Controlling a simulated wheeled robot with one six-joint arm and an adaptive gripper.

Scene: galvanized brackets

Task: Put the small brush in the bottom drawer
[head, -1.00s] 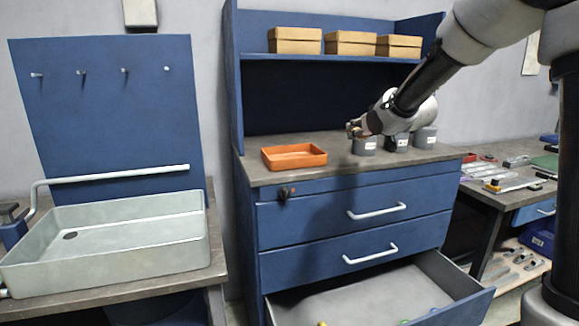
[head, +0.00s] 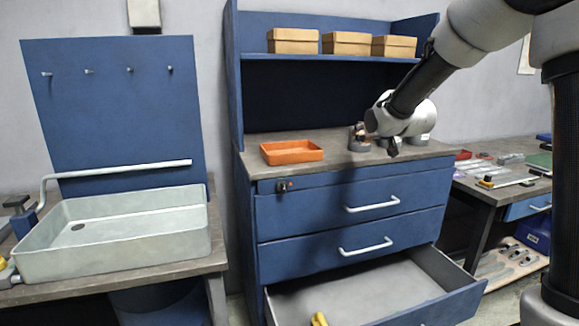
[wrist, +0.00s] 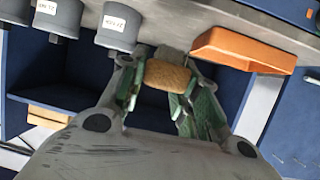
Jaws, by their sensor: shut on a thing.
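My gripper (head: 362,131) is above the counter of the blue cabinet, in front of the grey cups. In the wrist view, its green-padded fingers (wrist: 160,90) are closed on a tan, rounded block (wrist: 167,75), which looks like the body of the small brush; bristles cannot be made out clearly. In the head view the held thing is small and partly hidden by the gripper. The bottom drawer (head: 440,309) is pulled out, below and in front of the gripper. Its visible floor is mostly bare, with a yellow item (head: 318,319) at the lower picture edge.
An orange tray (head: 292,152) sits on the counter left of my gripper; it also shows in the wrist view (wrist: 240,50). Grey labelled cups (wrist: 118,27) stand close by. Two upper drawers with white handles (head: 372,203) are shut. A sink (head: 110,235) is at left, a cluttered bench at right.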

